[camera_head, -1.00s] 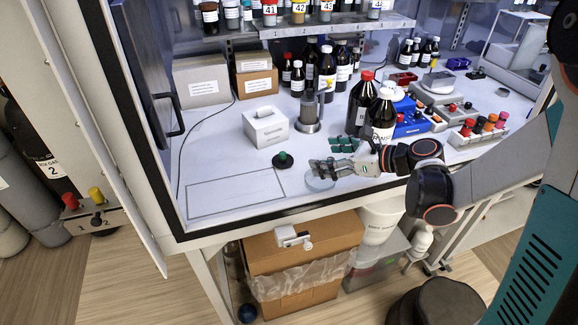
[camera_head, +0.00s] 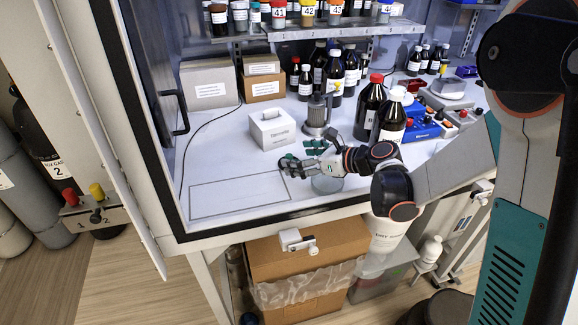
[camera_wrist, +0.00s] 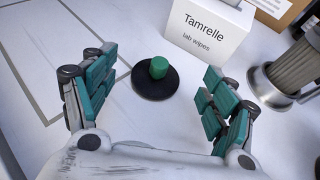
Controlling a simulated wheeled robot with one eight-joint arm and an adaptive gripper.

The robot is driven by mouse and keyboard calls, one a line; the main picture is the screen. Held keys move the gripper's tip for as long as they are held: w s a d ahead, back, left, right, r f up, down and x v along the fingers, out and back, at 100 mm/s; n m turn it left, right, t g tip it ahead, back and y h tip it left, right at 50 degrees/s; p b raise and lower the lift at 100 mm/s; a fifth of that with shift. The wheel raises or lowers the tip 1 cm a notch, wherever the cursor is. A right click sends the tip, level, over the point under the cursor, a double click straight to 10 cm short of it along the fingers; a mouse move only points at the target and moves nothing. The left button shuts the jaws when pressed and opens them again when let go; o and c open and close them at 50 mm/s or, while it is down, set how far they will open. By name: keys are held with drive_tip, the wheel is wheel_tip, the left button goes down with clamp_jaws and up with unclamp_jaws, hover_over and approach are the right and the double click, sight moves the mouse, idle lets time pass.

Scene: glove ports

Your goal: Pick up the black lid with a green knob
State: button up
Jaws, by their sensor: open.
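The black lid with a green knob (camera_wrist: 156,80) is a round black disc lying flat on the white bench, its knob upward. In the wrist view it lies between and just beyond the tips of my open gripper (camera_wrist: 150,88), not touched by either finger. In the head view my gripper (camera_head: 303,163) reaches in low over the bench from the right. There the lid (camera_head: 288,160) is mostly hidden behind the fingers.
A white lab wipes box (camera_head: 271,128) stands just behind the lid, with a grey metal cylinder (camera_head: 318,117) to its right. Dark bottles (camera_head: 369,108) stand further right. A clear glass dish (camera_head: 327,184) lies near the front edge. A marked rectangle (camera_head: 238,194) at left is bare.

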drive_tip(key=x, duration=0.2)
drive_tip(key=shift+w+a+f+b, duration=0.2)
drive_tip(key=shift+a+b, duration=0.1)
drive_tip(key=shift+b, duration=0.05)
drive_tip(key=c, duration=1)
drive_tip(key=shift+o, duration=0.2)
drive_tip(key=shift+r, duration=0.15)
